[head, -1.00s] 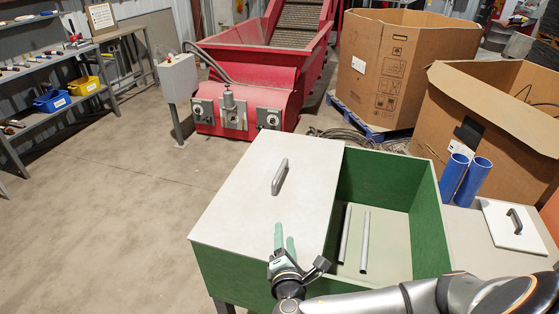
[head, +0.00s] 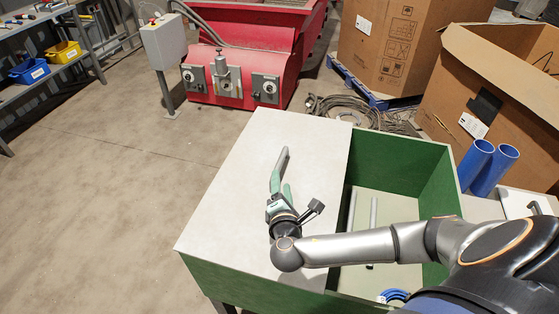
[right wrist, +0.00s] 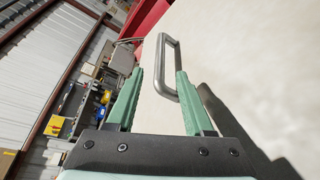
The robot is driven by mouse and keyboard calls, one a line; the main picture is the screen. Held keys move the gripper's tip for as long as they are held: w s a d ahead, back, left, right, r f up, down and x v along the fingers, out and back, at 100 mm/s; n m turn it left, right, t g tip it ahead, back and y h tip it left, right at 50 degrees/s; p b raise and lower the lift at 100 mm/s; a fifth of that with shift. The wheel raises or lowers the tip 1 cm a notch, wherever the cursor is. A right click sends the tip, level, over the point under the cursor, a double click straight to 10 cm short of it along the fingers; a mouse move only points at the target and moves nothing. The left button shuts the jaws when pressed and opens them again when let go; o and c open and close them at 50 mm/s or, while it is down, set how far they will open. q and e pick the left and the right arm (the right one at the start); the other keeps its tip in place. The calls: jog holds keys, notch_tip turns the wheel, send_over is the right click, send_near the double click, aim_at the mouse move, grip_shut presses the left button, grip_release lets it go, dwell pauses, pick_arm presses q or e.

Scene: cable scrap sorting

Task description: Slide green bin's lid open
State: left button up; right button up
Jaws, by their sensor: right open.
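The green bin (head: 408,158) stands in front of me with its pale lid (head: 240,170) over the left part. The right part of the bin is uncovered. A grey bar handle (head: 283,158) stands on the lid. My right gripper (head: 280,186) is over the lid at the near end of the handle, with green fingers open. In the right wrist view, the handle (right wrist: 174,50) lies between the open fingers (right wrist: 160,78), its near end level with them. I cannot tell whether they touch it. My left gripper is not in view.
Metal rods (head: 373,214) and a blue coil (head: 394,295) lie in the bin's open part. Blue tubes (head: 494,170) and cardboard boxes (head: 500,90) stand to the right. A red machine (head: 240,75) is behind.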

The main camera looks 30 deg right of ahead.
aim_at(280, 161)
jog(key=x, duration=1)
jog(key=shift+f, duration=0.1)
grip_shut()
dwell(1.1)
